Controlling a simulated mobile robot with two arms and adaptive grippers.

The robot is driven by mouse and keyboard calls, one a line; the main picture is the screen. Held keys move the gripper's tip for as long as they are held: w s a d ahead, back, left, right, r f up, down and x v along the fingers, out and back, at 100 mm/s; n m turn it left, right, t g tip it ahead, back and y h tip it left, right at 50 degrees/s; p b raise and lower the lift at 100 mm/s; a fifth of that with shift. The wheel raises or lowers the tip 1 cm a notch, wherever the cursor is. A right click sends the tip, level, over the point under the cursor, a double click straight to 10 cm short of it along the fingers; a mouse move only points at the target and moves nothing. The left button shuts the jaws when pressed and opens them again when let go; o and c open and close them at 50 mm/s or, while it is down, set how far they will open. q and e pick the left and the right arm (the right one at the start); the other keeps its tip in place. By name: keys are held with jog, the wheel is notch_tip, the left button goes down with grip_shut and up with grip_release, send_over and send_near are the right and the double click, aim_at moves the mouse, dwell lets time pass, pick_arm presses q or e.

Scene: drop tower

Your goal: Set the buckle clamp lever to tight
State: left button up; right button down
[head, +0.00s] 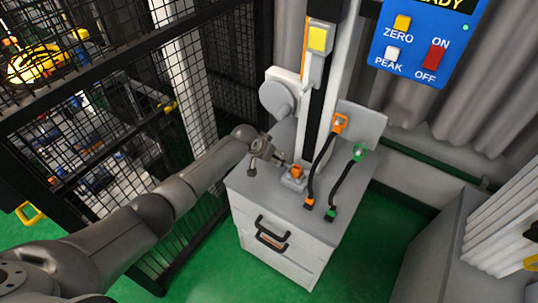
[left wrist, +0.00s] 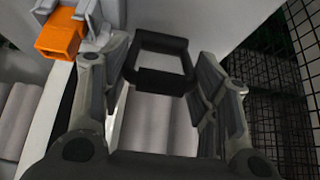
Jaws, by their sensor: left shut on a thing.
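The buckle clamp shows in the head view as a small grey base with an orange block (head: 297,171) on the cabinet top, at the foot of the tower. The orange block also shows at upper left in the left wrist view (left wrist: 60,36). My left gripper (head: 272,161) is just left of the clamp. In the left wrist view a black rectangular loop (left wrist: 160,79), which looks like the lever, is between the fingers of my left gripper (left wrist: 162,75). The gripper is shut on it. The lever is too small to make out in the head view. My right gripper is not in view.
The cabinet top (head: 262,191) also carries two black straps with orange (head: 340,122) and green (head: 359,152) ends, right of the clamp. The dark tower column (head: 318,90) rises behind. A black mesh fence (head: 110,120) stands left. A blue control panel (head: 420,45) is at upper right.

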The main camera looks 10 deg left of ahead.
pick_arm(q)
jog(key=shift+w+d+r+t, duration=0.15)
jog(key=shift+w+r, duration=0.25)
jog(key=shift+r, duration=0.1)
jog(key=shift+w+d+r+t, duration=0.15)
jog(key=shift+w+r, duration=0.2)
jog(key=shift+r, duration=0.1)
jog(key=o, duration=1.3)
jog(key=shift+w+d+f, duration=0.15)
jog(key=shift+w+f, duration=0.05)
jog(key=shift+s+a+r, duration=0.2)
jog(key=shift+s+a, duration=0.1)
jog(key=shift+s, duration=0.2)
jog(key=v, duration=1)
jog(key=shift+w+r, duration=0.2)
jog(key=shift+r, duration=0.1)
jog(key=shift+d, duration=0.1)
